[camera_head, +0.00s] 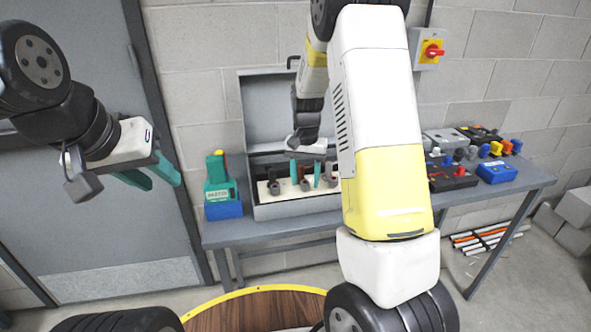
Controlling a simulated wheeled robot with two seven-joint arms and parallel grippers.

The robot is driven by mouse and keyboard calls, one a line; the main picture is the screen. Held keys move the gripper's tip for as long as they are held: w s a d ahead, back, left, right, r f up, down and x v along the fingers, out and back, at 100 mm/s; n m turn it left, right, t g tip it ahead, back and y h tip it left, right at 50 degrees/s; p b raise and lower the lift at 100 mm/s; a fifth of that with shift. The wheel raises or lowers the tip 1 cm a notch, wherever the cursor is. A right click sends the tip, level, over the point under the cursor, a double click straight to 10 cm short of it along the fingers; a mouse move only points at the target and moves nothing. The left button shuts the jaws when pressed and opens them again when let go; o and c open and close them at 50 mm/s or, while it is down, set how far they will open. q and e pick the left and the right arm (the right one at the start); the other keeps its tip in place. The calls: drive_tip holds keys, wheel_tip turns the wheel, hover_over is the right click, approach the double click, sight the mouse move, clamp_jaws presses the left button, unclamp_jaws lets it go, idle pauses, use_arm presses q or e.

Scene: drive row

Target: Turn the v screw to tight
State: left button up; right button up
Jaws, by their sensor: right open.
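An open grey metal case (285,211) stands on the bench with its lid raised at the back. A pale panel inside it carries several dark knobs or screws, one at the left (273,187). I cannot tell which one is the v screw, as labels are too small to read. My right gripper (306,177) points down over this panel, with its teal fingers apart on either side of a dark knob (305,185); contact cannot be judged. My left gripper (152,174) is open and empty in front of the grey door, away from the bench.
A green device on a blue base (222,193) stands left of the case. Boxes with coloured knobs, one of them blue (496,172), stand at the bench's (521,180) right. A red and yellow switch (431,50) is on the wall. My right arm hides the middle of the bench.

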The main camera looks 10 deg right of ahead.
sight(305, 186)
wheel_tip(305, 186, up, 7)
drive_tip(key=shift+f, duration=0.2)
drive_tip(key=shift+r, duration=0.35)
drive_tip(key=s+r+n+t+y, duration=0.2)
drive_tip(key=s+r+t, duration=0.1)
drive_tip(key=s+r, duration=0.8)
drive_tip(key=s+a+r+n+t, duration=0.2)
drive_tip(key=s+r+n+t, duration=0.1)
drive_tip(key=s, duration=1)
drive_tip(key=shift+s+a+r, duration=0.15)
drive_tip(key=shift+s+r, duration=0.05)
drive_tip(key=shift+s, duration=0.2)
